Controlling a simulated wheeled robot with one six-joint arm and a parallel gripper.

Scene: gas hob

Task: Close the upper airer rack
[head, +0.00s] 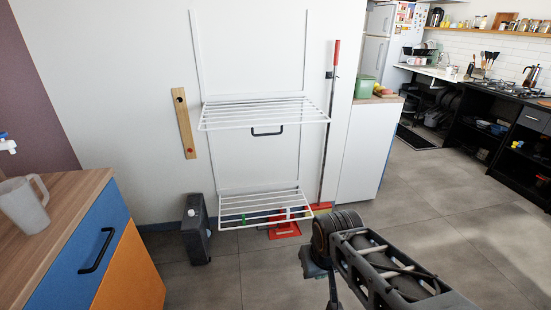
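The upper airer rack (265,113) is a white wire shelf on a wall-mounted white frame. It is folded out, standing roughly level from the wall. A black handle (267,133) hangs just below its front edge. The lower airer rack (265,208) is also folded out, near the floor. My arm (375,265) reaches in from the bottom right, below and to the right of the upper rack and apart from it. The end of my arm drops out of the bottom of the picture, and I cannot make out my gripper's fingers.
A red-handled pole (328,130) leans on the wall right of the racks, with a red dustpan (285,229) below. A black case (196,230) stands left of the lower rack. A drawer cabinet (90,240) is at the left. Floor is open at the right.

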